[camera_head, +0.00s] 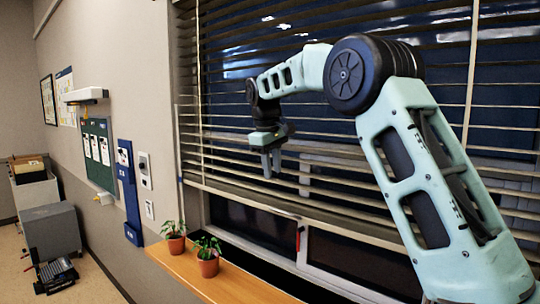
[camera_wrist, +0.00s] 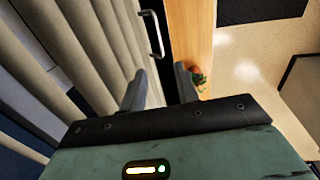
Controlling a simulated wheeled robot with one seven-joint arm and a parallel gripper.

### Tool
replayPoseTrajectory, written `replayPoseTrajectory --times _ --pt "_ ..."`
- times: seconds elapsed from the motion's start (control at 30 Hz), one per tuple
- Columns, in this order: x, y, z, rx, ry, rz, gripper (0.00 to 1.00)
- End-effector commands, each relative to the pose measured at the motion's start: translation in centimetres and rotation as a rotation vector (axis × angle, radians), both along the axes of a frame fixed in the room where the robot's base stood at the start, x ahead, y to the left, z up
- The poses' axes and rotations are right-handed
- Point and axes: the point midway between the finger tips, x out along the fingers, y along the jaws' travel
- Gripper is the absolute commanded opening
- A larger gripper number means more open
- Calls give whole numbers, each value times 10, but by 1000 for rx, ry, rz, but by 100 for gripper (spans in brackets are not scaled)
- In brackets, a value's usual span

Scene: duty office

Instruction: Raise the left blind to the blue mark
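Pale slats (camera_wrist: 60,60) fill the left of the wrist view. My gripper (camera_head: 271,165) points down in front of the slats, above the bottom rail. In the wrist view its two fingers (camera_wrist: 161,88) stand apart with nothing held between them. A pale U-shaped handle (camera_wrist: 152,32) shows beyond the left finger; what it is fixed to is unclear. A small bluish spot (camera_head: 181,180) is at the window's left edge; I cannot tell whether it is the mark.
A wooden sill (camera_head: 215,285) runs below the window with two potted plants (camera_head: 208,258) (camera_head: 174,240) on it. A red piece (camera_head: 298,238) is on the window frame. A blue wall panel (camera_head: 130,190) and green board (camera_head: 98,152) are at left. Floor near the cabinets is partly clear.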

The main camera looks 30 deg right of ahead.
Motion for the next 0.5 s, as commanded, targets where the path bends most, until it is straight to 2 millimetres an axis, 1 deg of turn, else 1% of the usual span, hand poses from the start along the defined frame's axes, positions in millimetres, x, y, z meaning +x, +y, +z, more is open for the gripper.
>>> replayPoseTrajectory --times 0.03,0.1,0.2,0.33,0.5 --pt "1 2 10 0 -5 1 31" --pt "-1 5 23 0 -4 1 31" --pt "-1 7 38 0 -4 2 31" --pt "-3 9 50 0 -1 1 31" --pt "-3 10 55 0 0 1 31"
